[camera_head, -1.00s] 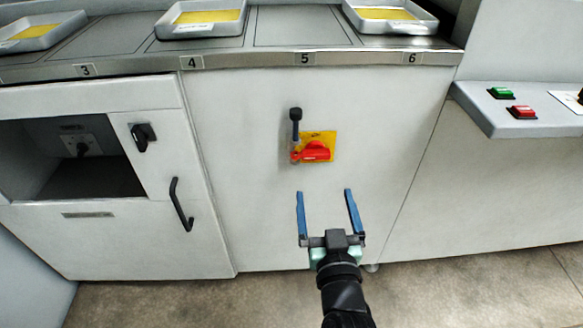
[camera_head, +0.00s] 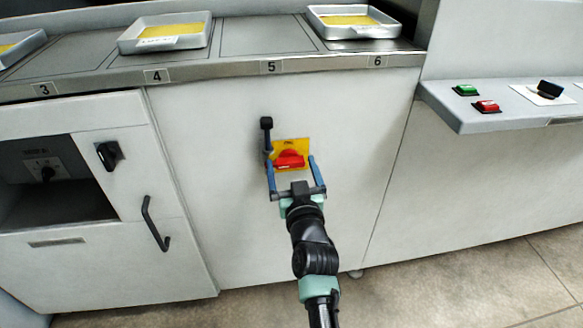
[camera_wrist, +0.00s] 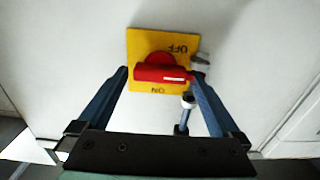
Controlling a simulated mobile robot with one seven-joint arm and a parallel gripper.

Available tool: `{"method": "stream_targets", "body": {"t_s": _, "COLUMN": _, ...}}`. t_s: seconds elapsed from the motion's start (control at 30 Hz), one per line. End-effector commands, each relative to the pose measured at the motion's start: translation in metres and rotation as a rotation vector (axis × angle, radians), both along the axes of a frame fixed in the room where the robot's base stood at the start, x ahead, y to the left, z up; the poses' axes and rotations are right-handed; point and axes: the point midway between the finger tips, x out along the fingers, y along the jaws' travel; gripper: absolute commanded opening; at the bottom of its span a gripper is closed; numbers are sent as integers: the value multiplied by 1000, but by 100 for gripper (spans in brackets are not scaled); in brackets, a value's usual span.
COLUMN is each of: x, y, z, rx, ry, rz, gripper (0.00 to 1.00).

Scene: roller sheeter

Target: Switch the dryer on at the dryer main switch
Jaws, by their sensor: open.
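The main switch is a red rotary handle (camera_head: 289,159) on a yellow plate (camera_head: 291,145), on the white front panel below label 5. In the wrist view the red handle (camera_wrist: 160,73) lies crosswise, between the upside-down words OFF above and ON below. My gripper (camera_head: 291,160) is open in front of the switch, one blue finger towards each end of the handle. Contact cannot be told. A black-knobbed lever (camera_head: 266,124) stands upright at the plate's left edge in the head view. In the wrist view its grey parts are close to my right finger.
A cabinet with a black rotary knob (camera_head: 109,154) and black door handle (camera_head: 155,223) stands at left. A console with green (camera_head: 466,90) and red (camera_head: 487,106) buttons juts out at right. Trays (camera_head: 166,33) rest on the counter above. The panel around the switch is otherwise clear.

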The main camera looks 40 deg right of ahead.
Motion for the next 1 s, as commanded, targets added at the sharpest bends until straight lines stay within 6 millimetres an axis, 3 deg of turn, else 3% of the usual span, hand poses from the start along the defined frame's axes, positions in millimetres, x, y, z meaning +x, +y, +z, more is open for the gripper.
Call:
{"method": "stream_targets", "body": {"t_s": 0.37, "x": 4, "y": -2, "z": 0, "rx": 0, "ry": 0, "rz": 0, "gripper": 100}}
{"method": "stream_targets", "body": {"t_s": 0.77, "x": 3, "y": -2, "z": 0, "rx": 0, "ry": 0, "rz": 0, "gripper": 28}}
{"method": "stream_targets", "body": {"t_s": 0.8, "x": 3, "y": -2, "z": 0, "rx": 0, "ry": 0, "rz": 0, "gripper": 24}}
{"method": "stream_targets", "body": {"t_s": 1.0, "x": 3, "y": -2, "z": 0, "rx": 13, "ry": -7, "rz": 0, "gripper": 24}}
